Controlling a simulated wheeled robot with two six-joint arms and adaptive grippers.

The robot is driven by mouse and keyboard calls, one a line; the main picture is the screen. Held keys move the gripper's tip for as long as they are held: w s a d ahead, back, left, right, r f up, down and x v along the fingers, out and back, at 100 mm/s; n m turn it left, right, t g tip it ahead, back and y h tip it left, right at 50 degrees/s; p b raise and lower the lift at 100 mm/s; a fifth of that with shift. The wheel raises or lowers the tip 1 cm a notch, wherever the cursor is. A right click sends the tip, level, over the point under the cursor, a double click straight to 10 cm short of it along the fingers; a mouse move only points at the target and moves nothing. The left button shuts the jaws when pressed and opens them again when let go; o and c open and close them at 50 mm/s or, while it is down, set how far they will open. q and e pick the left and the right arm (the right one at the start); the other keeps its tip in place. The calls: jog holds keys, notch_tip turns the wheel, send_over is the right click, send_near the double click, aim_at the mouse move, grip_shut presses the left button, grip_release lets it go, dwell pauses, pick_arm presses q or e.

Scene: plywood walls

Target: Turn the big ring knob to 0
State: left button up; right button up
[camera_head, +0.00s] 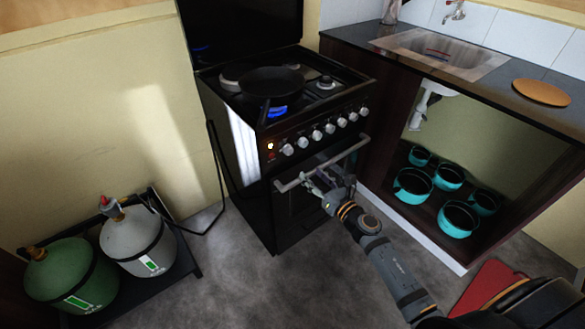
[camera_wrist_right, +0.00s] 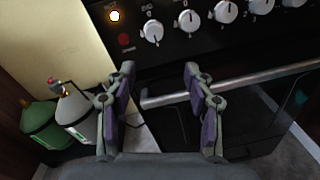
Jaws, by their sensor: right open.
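A black stove (camera_head: 250,165) has a row of several silver knobs (camera_head: 316,134) on its front panel; I cannot tell by label which is the big ring knob. A dark pan (camera_head: 270,82) sits on a burner with a blue flame (camera_head: 277,111) under it. In the right wrist view the leftmost knob (camera_wrist_right: 151,31) and the one beside it (camera_wrist_right: 188,20) are beyond my fingertips. My right gripper (camera_head: 316,180) is open and empty, in front of the oven handle and below the knobs. It also shows in the right wrist view (camera_wrist_right: 159,72). My left gripper is not in view.
The oven handle bar (camera_head: 345,155) crosses the stove front below the knobs. Green (camera_head: 65,275) and grey (camera_head: 138,243) gas cylinders stand at left. An open cabinet with teal pots (camera_head: 413,186) and a sink (camera_head: 445,52) are at right. Floor before the stove is clear.

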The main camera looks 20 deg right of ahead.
aim_at(290, 153)
jog(key=shift+n+y, duration=0.3)
jog(key=shift+n, duration=0.2)
jog(key=x, duration=0.7)
jog(key=r+p+x, duration=0.1)
jog(key=x, duration=0.2)
jog(key=shift+w+a+r, duration=0.1)
jog(key=shift+w+a, duration=0.2)
grip_shut()
